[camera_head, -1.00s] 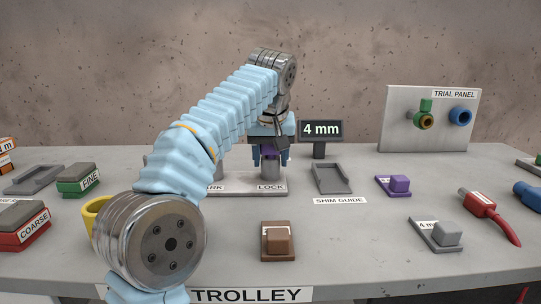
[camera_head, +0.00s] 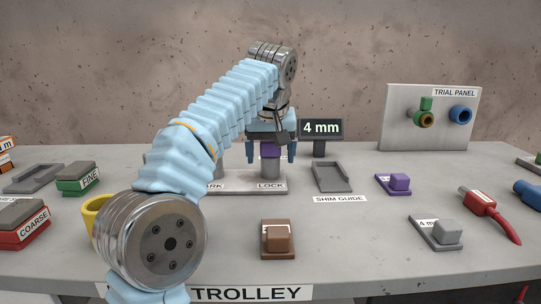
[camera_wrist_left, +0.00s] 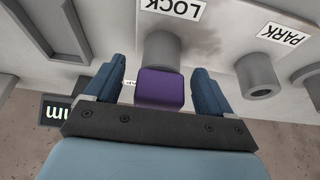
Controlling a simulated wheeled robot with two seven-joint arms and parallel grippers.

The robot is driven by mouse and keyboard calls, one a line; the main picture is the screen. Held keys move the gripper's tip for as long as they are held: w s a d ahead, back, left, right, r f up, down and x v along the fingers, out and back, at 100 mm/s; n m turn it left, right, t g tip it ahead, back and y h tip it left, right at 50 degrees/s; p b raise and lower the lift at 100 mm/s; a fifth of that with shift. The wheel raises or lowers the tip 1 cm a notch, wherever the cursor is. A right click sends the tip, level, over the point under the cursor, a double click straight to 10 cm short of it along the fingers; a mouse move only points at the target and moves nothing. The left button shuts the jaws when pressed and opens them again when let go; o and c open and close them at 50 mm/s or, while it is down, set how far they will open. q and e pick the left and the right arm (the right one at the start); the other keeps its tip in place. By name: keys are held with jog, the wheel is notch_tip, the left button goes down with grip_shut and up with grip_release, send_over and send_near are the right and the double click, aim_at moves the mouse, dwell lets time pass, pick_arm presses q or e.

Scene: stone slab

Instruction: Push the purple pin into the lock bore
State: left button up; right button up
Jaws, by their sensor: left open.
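The purple pin (camera_head: 269,149) stands on the grey lock post (camera_head: 272,172), behind the LOCK label. In the left wrist view its purple block head (camera_wrist_left: 160,88) sits at the end of the lock post (camera_wrist_left: 162,48); how deep the pin is in the bore is hidden. My left gripper (camera_head: 270,154) points down over the pin. Its blue fingers are spread on both sides of the head, with gaps showing in the left wrist view (camera_wrist_left: 157,72). It is open and holds nothing. My right gripper is not in view.
The park post (camera_wrist_left: 258,75) beside it shows an empty hole. A 4 mm sign (camera_head: 321,129) and the shim guide tray (camera_head: 331,178) stand to the right. A brown block (camera_head: 278,240) lies in front. A trial panel (camera_head: 430,118) stands at the back right.

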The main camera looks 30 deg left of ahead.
pick_arm(q)
jog(key=p+v, duration=0.4)
jog(key=v, duration=0.8)
jog(key=shift+s+d, duration=0.1)
